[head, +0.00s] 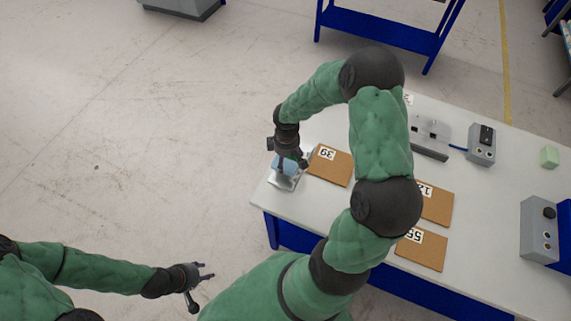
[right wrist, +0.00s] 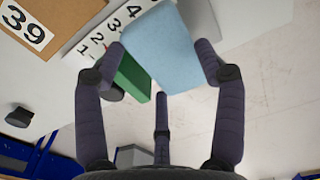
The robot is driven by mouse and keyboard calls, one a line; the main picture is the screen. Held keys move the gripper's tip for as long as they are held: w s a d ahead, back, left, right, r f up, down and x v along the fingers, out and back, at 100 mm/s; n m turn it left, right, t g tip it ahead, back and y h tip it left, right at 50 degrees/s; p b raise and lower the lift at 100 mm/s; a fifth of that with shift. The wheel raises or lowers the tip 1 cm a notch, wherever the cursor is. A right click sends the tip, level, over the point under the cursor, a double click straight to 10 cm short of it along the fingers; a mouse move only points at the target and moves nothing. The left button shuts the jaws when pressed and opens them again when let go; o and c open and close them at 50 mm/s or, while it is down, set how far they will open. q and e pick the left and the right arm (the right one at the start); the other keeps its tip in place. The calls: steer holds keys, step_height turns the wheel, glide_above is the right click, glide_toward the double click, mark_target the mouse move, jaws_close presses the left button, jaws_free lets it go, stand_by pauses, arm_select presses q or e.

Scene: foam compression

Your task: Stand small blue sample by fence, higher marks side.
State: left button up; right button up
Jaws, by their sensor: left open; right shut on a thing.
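The blue sample (right wrist: 178,42) is a light blue block between the fingers of my right gripper (right wrist: 160,52), which is shut on it. In the head view the right gripper (head: 289,158) is over the table's left corner, partly covering the sample (head: 279,165). A white strip with marks 1 to 4 (right wrist: 112,35) runs beside the sample in the wrist view, the numbers rising toward the top. A green piece (right wrist: 132,78) lies low beside the strip, near mark 1; I cannot tell whether it is the fence. My left gripper (head: 200,276) is open and empty, off the table.
A metal plate (head: 283,183) lies under the right gripper. Brown boards marked 39 (head: 330,169), 12 (head: 437,207) and 55 (head: 421,252) lie on the white table (head: 480,225). A grey control box (head: 482,145) and a pale green cube (head: 549,157) are further right.

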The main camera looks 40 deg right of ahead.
mark_target(285, 164)
steer(key=shift+w+f+b, duration=0.2)
steer(key=shift+f+b, duration=0.2)
steer(key=shift+f, duration=1.4)
steer(key=shift+a, duration=0.1)
steer(key=o, duration=0.4)
steer(key=shift+f, duration=0.2)
steer(key=o, duration=0.4)
steer(key=shift+o, duration=0.2)
steer(key=shift+r, duration=0.1)
steer(key=shift+r, duration=0.1)
